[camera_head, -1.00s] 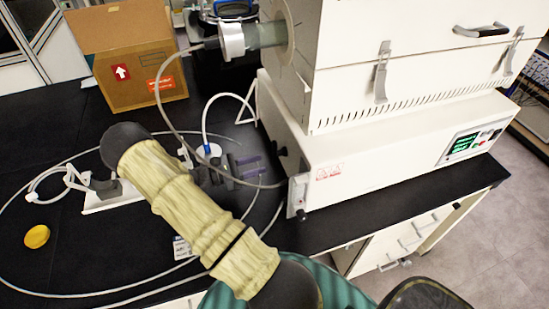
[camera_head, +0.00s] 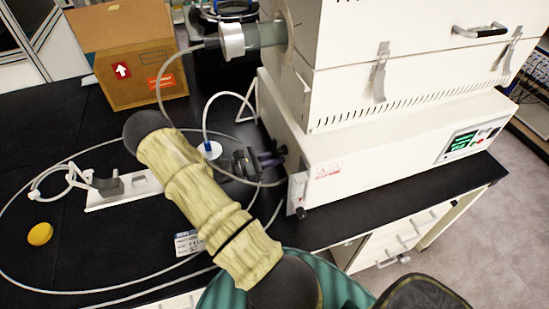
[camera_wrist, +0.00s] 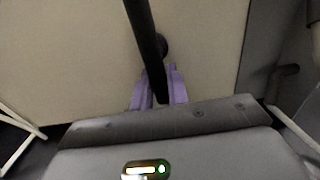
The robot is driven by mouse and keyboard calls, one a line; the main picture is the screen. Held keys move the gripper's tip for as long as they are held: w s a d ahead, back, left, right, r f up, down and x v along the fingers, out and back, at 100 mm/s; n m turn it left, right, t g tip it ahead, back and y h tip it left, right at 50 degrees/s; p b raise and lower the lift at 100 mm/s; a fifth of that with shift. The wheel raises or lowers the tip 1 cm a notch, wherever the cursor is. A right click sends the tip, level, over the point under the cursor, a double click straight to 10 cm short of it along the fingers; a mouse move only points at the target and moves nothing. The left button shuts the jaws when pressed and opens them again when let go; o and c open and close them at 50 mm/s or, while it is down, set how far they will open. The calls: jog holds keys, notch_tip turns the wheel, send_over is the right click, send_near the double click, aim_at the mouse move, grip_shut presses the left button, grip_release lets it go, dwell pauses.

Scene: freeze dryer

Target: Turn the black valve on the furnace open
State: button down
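The white furnace (camera_head: 400,140) stands at the right in the head view. The black valve (camera_head: 281,151) is small on its left side face, near the lower front. In the wrist view a dark round knob (camera_wrist: 162,45) sits against the beige panel, with a long black bar (camera_wrist: 146,30) running down in front of it. My gripper (camera_head: 270,159) is at the valve, and its purple fingers (camera_wrist: 161,85) lie on both sides of the bar's lower end. I cannot tell whether they press on it.
A cardboard box (camera_head: 130,65) stands at the back left of the black bench. A thin hose loops over the bench around a white stand (camera_head: 125,190). A yellow round thing (camera_head: 40,234) lies at the left. The furnace panel is close ahead of my gripper.

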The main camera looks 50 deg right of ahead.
jog(key=shift+w+m, duration=0.15)
jog(key=shift+m, duration=0.15)
jog(key=shift+w+d+m+b, duration=0.1)
jog(key=shift+w+m+b, duration=0.1)
jog(key=shift+m+b, duration=0.5)
jog(key=m, duration=0.1)
jog(key=m+b, duration=0.1)
jog(key=m, duration=0.1)
jog(key=shift+w+d+m, duration=0.2)
jog(key=shift+w+m, duration=0.1)
jog(key=shift+w, duration=0.05)
jog(key=m+b, duration=0.1)
jog(key=m, duration=0.2)
jog(key=r+m+b, duration=0.1)
jog(key=m, duration=0.2)
jog(key=w+r+m+b, duration=0.1)
jog(key=m+b, duration=0.1)
jog(key=m, duration=0.1)
jog(key=shift+w+d+m, duration=0.1)
jog(key=shift+d+m, duration=0.25)
jog(key=shift+m, duration=0.05)
jog(key=shift+r+m+b, duration=0.2)
jog(key=shift+m+b, duration=0.05)
jog(key=shift+m, duration=0.4)
jog(key=shift+r+m+b, duration=0.2)
jog(key=shift+m+b, duration=0.05)
jog(key=shift+m, duration=0.4)
jog(key=c, duration=1.4)
grip_release()
